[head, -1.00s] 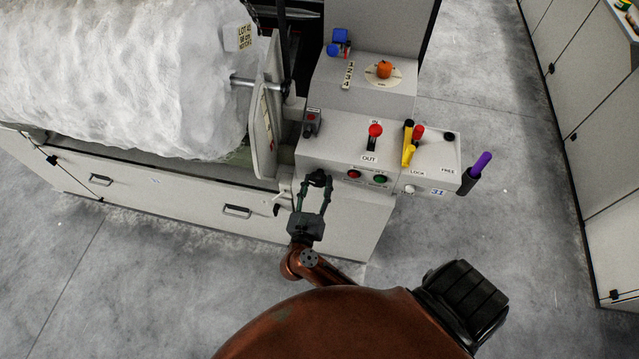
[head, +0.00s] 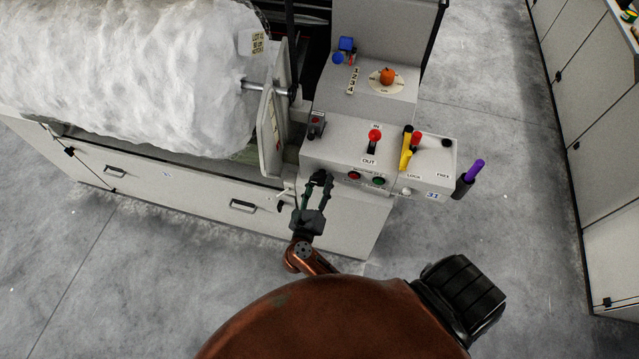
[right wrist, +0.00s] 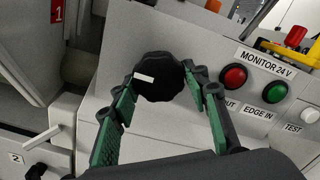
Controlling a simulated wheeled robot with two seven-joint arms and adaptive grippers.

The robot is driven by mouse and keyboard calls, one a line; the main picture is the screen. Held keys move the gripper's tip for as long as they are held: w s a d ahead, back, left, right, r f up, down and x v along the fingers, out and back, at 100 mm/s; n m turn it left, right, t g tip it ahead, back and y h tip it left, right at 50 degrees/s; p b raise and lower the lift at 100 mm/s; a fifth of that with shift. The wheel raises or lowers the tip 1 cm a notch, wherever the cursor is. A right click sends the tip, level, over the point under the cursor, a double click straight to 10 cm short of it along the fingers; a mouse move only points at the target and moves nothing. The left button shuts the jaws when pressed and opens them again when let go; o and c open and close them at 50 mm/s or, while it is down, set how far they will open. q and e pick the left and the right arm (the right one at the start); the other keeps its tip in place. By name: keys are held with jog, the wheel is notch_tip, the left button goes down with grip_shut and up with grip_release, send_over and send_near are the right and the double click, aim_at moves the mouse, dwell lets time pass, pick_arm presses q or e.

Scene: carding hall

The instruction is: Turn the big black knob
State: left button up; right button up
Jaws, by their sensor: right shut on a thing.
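The big black knob (right wrist: 165,88) is on the front face of the grey machine box, with a scalloped rim and a white pointer mark. In the right wrist view the mark points left and lies nearly level. My right gripper (right wrist: 158,80) is shut on the knob, one green-padded finger on each side of it. In the head view the right gripper (head: 321,180) reaches the front face from below, and its dark fingertips mostly hide the knob. My left gripper is not in view.
Red and green buttons (right wrist: 233,77) sit right of the knob under a monitor label. Above are a red-topped lever (head: 374,136), a yellow handle (head: 407,150) and an orange knob (head: 386,76). A large white fibre roll (head: 130,75) lies at left. Floor is open in front.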

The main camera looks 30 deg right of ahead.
jog(key=o, duration=1.2)
jog(key=shift+c, duration=0.2)
